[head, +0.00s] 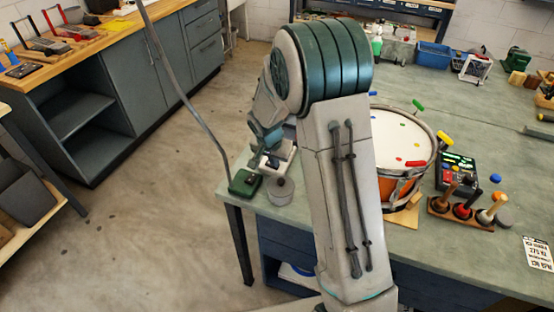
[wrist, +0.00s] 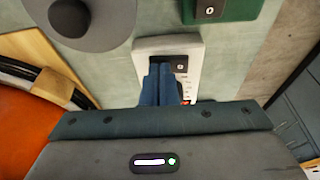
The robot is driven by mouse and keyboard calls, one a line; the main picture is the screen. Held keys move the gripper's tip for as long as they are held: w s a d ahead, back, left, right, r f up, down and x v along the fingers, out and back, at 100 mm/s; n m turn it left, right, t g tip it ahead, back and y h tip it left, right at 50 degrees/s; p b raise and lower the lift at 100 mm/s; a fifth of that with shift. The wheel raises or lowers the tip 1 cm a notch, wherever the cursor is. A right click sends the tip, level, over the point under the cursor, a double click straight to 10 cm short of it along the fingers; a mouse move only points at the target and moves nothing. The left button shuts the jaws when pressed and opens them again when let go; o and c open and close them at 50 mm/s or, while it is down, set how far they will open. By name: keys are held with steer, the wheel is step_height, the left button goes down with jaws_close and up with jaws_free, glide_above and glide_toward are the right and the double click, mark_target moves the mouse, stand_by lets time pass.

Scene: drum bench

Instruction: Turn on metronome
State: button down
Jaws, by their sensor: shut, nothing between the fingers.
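A white device (wrist: 195,72), which looks like the metronome, lies on the bench under my gripper (wrist: 160,72) in the wrist view. It has a dark recessed area at its upper end, a small dark square with a light mark, and printed marks with a red spot lower down. My two blue fingers are together with nothing between them and overlap the device's left part. Whether they touch it I cannot tell. In the head view the white device (head: 286,150) shows partly at the bench's left corner, beside my arm, which hides part of it.
A green box (head: 244,182) with a bent rod and a grey round object (head: 280,191) stand close by. The orange drum (head: 398,150) is right of my arm.

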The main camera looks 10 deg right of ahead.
steer(key=shift+w+a+r, duration=0.2)
steer(key=shift+w+a, duration=0.15)
steer(key=shift+a, duration=0.1)
steer(key=r+p, duration=0.1)
steer(key=r, duration=0.1)
steer(key=r+p, duration=0.1)
steer(key=r, duration=0.1)
steer(key=shift+s+d+r, duration=0.1)
steer(key=shift+d+r, duration=0.1)
steer(key=shift+r, duration=0.15)
steer(key=s+d+b+v, duration=0.1)
steer(key=b+v, duration=0.1)
steer(key=v, duration=0.7)
steer(key=shift+s, duration=0.15)
steer(key=shift+d, duration=0.1)
